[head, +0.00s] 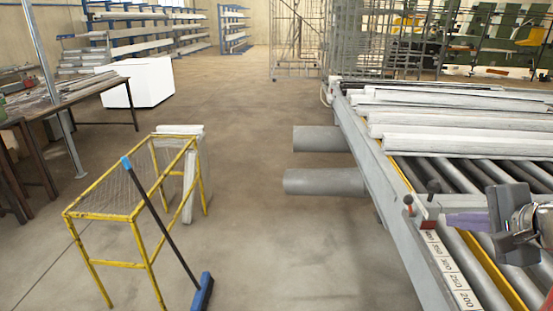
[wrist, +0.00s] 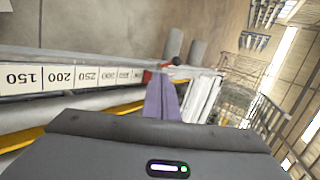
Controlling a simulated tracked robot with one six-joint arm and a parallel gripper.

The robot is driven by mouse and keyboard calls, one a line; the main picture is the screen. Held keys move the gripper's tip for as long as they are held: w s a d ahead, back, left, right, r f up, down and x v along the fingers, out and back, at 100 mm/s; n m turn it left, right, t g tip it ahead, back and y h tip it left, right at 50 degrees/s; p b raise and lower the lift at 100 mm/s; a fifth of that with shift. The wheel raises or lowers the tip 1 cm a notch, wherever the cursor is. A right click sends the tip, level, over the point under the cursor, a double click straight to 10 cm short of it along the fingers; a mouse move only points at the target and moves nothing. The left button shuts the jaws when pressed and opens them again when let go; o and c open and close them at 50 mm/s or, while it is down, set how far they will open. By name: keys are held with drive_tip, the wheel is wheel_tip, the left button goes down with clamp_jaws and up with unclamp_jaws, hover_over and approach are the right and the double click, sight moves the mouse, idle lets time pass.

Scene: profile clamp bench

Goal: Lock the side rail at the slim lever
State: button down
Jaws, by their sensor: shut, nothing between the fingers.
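The side rail (head: 385,185) is a long grey beam along the left edge of the roller bench, with a number scale (head: 450,270) on it. A red clamp part (head: 428,211) sits on the rail with a dark upright handle (head: 433,187). A small dark knob with red (head: 408,200) is just left of it. Which is the slim lever I cannot tell. My gripper (head: 450,220) is shut and empty, its purple fingers pointing at the clamp from the right. In the wrist view the fingers (wrist: 163,88) end just below the red part (wrist: 165,65); contact is unclear.
White profiles (head: 440,125) lie across the far rollers (head: 490,170). Two grey cylinders (head: 325,182) jut left of the bench. A yellow frame (head: 130,215) with a blue broom (head: 203,290) stands on the left floor. The floor between is clear.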

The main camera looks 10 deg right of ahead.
approach(409, 207)
wheel_tip(409, 207, down, 2)
drive_tip(key=w, duration=0.2)
drive_tip(key=shift+w+a+r, duration=0.1)
drive_tip(key=shift+w+a, duration=0.25)
drive_tip(key=shift+w, duration=0.2)
drive_tip(key=shift+a, duration=0.1)
idle(0.5)
